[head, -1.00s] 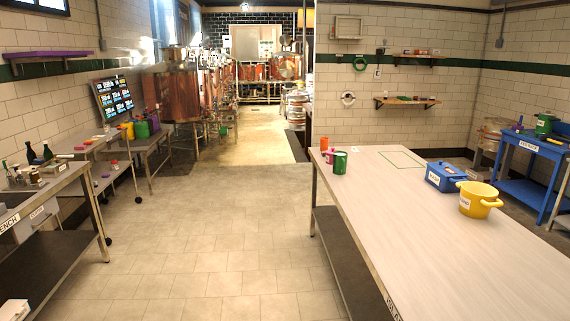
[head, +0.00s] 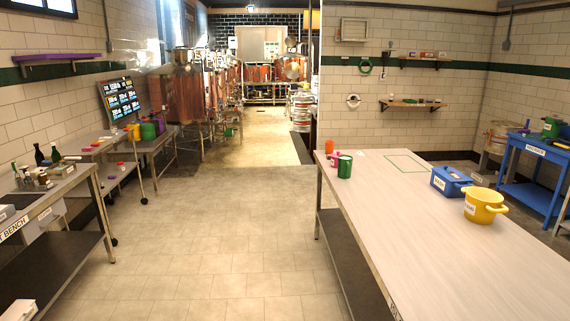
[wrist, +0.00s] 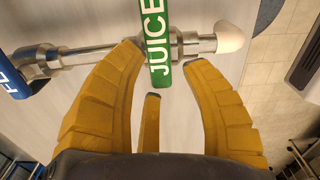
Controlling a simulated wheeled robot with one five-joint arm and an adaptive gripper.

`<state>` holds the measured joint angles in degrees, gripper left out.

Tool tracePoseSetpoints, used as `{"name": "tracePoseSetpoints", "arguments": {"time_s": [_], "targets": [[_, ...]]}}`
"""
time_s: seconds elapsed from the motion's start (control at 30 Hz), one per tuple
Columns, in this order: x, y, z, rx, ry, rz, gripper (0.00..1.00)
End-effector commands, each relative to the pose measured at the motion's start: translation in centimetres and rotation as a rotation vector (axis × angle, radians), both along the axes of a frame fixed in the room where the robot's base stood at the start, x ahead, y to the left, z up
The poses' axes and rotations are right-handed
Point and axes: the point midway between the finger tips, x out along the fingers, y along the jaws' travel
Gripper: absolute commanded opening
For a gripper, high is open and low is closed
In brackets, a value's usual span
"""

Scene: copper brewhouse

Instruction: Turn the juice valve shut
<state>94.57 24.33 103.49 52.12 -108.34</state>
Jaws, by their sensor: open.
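The juice valve's green handle (wrist: 160,45), lettered JUICE in white, shows in the wrist view. It lies crosswise over a metal pipe (wrist: 115,55) with a pale rounded end (wrist: 229,37) at the right. My gripper (wrist: 166,62), with yellow ribbed fingers, is open. Its fingertips reach up on either side of the handle's lower end, and a third, thinner finger sits just below it. I cannot tell whether any finger touches the handle. In the head view I cannot make out the valve or my gripper.
A blue handle (wrist: 14,78) with white letters sits on the same pipe at the left edge of the wrist view. In the head view, a long table (head: 405,225) carries a blue box (head: 451,181) and a yellow pot (head: 484,204). The tiled floor (head: 215,220) left of it is clear.

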Motion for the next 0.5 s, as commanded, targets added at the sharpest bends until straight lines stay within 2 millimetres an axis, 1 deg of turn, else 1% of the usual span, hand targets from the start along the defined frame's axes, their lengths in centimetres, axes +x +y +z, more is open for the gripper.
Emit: {"name": "tracePoseSetpoints", "arguments": {"time_s": [0.2, 0.5], "targets": [[0.03, 0.02, -0.04, 0.001, 0.0, -0.181, 0.42], [0.02, 0.03, -0.08, 0.001, 0.0, -0.197, 0.42]]}}
